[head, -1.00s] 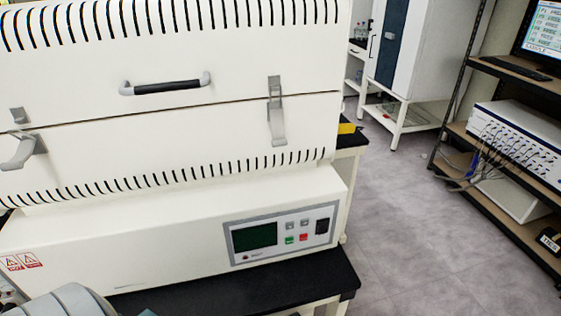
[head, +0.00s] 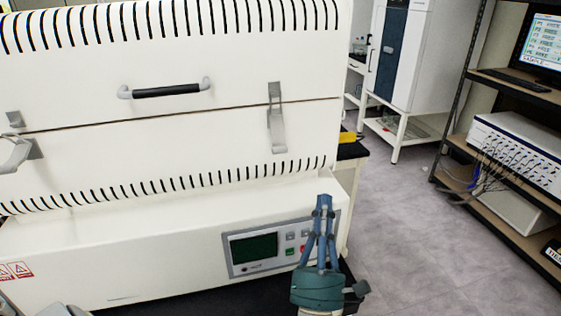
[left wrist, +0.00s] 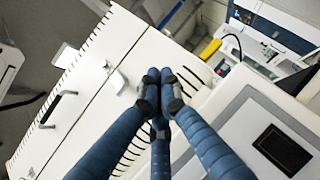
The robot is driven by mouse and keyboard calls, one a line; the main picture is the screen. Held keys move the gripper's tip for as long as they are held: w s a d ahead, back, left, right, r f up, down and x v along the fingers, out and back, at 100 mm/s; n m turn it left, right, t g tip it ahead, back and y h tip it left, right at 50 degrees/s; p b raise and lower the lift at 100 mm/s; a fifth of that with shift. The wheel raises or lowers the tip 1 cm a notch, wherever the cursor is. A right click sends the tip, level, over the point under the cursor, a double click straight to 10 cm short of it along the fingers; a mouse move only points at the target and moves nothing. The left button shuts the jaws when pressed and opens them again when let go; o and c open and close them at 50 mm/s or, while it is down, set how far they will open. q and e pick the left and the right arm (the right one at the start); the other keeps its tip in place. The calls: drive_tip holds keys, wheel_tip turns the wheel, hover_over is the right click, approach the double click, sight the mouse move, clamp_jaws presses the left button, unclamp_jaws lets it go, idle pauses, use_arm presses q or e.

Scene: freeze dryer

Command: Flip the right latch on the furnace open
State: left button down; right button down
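The white furnace (head: 90,155) fills the left of the head view. Its right latch (head: 277,118) is a grey metal lever lying flat and upright across the seam. It also shows in the left wrist view (left wrist: 118,81), left of my fingertips. The left latch (head: 15,150) is at the far left edge, its lever sticking out from the body. My left gripper (head: 323,202) is below and right of the right latch, in front of the control panel, apart from the latch. In the left wrist view its blue fingers (left wrist: 160,85) meet at the tips with nothing between them.
A black-gripped handle (head: 166,90) is on the upper half. The control panel (head: 253,247) is partly covered by my left gripper. A yellow object (head: 347,137) sits behind the furnace's right side. Clear floor (head: 400,220) lies to the right, before a shelf rack (head: 510,85).

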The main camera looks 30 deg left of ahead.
sight(278, 135)
use_arm(q)
drive_tip(key=s+a+n+g+y, duration=0.4)
drive_tip(key=a+n+g+y, duration=0.1)
drive_tip(key=n+y, duration=0.4)
drive_tip(key=shift+a+n+g, duration=0.3)
drive_tip(key=shift+n+g, duration=0.6)
drive_tip(key=shift+n, duration=0.3)
drive_tip(key=shift+r, duration=0.1)
drive_tip(key=p+x, duration=0.5)
drive_tip(key=x, duration=0.5)
drive_tip(key=shift+w, duration=0.1)
